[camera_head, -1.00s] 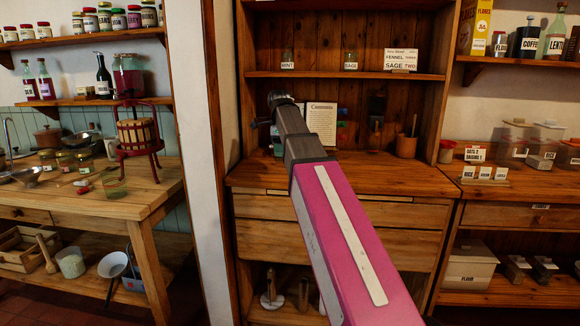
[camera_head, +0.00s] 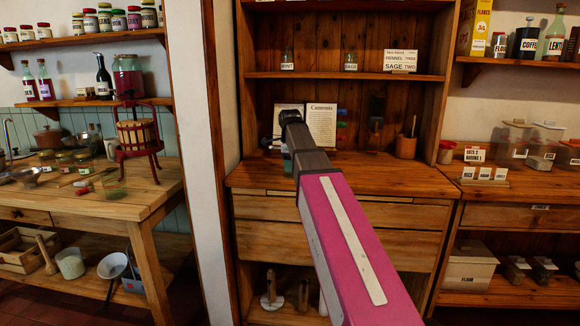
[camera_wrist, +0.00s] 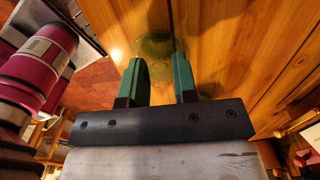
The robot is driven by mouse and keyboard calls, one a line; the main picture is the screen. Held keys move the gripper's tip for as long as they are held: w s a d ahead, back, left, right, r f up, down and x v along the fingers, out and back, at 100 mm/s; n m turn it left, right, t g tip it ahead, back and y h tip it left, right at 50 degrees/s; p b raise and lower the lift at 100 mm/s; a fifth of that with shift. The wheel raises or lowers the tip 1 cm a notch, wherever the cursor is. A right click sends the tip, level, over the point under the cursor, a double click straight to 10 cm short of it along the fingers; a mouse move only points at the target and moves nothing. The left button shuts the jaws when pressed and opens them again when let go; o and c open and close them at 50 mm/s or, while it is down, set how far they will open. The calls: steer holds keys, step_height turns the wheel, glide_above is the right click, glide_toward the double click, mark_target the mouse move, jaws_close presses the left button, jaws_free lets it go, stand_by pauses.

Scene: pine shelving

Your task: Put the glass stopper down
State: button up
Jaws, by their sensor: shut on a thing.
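In the wrist view my gripper (camera_wrist: 159,62) has its two green fingers a little apart, shut on the glass stopper (camera_wrist: 156,45). The stopper shows as a faint, see-through greenish round shape at the fingertips, with a wooden surface behind it. Its exact outline and its height above the wood are hard to tell. In the head view my arm reaches towards the wooden hutch, and its own end hides the fingers and the stopper.
The hutch's worktop (camera_head: 400,178) has bare wood in front. An open book marked "Contents" (camera_head: 321,124) and a brown utensil pot (camera_head: 405,147) stand at its back. Small jars (camera_head: 351,62) and a sign (camera_head: 400,60) stand on the shelf above.

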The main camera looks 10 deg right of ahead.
steer(key=shift+f, duration=0.1)
steer(key=o, duration=0.9)
step_height(320, 180, up, 12)
steer(key=shift+r, duration=0.15)
